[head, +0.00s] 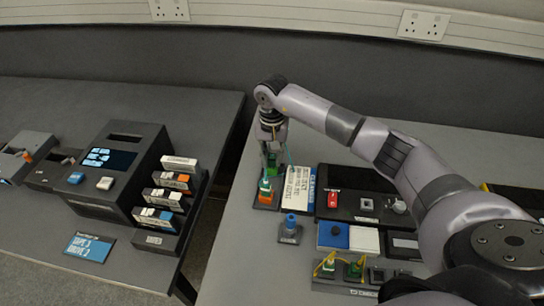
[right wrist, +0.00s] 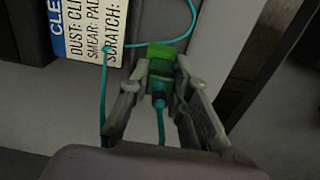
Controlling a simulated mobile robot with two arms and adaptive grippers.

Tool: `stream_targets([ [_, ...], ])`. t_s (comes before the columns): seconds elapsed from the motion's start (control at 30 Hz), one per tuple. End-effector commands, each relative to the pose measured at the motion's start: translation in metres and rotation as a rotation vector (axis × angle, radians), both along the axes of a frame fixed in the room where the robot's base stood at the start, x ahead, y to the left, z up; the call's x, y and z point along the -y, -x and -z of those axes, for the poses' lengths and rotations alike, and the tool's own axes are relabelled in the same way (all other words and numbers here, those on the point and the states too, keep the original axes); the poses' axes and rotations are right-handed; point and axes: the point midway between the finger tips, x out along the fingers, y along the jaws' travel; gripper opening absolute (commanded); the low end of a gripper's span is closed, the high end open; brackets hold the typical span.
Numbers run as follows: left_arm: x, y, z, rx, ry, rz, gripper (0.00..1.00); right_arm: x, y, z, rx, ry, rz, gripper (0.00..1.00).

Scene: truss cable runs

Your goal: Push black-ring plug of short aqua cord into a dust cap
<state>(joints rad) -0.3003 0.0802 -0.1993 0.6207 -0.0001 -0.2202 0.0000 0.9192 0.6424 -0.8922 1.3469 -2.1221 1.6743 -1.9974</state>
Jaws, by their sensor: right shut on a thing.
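My right gripper (head: 270,152) points down over the far left part of the right-hand bench. In the right wrist view the gripper (right wrist: 158,82) is shut on a plug with a green body (right wrist: 165,52), an aqua tail and a black ring (right wrist: 158,100). The aqua cord (right wrist: 161,130) leaves the tail, and another stretch loops past the plug toward a white card. Below the gripper in the head view, an orange and pale piece (head: 265,190) stands on a small dark base (head: 265,206). I cannot tell whether the plug touches it. My left gripper is out of view.
A white card with a blue edge (head: 297,188) lies beside the gripper. A blue-topped piece (head: 290,222) stands nearer. A dark panel with a red block (head: 333,200) and a holder with yellow-corded plugs (head: 342,268) are to the right. A gap separates the left bench (head: 205,120).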

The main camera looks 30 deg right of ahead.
Motion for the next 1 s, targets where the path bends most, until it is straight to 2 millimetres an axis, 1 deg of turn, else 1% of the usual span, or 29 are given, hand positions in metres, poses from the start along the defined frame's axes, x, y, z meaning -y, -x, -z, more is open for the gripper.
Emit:
stream_targets([
  [0.4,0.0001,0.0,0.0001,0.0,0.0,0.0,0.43,0.0002,-0.0001,-0.0002,0.001,0.001,0.0,0.0],
  [1.0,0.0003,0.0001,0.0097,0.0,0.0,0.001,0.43,0.0005,-0.0004,0.0035,0.001,0.001,0.001,0.0],
])
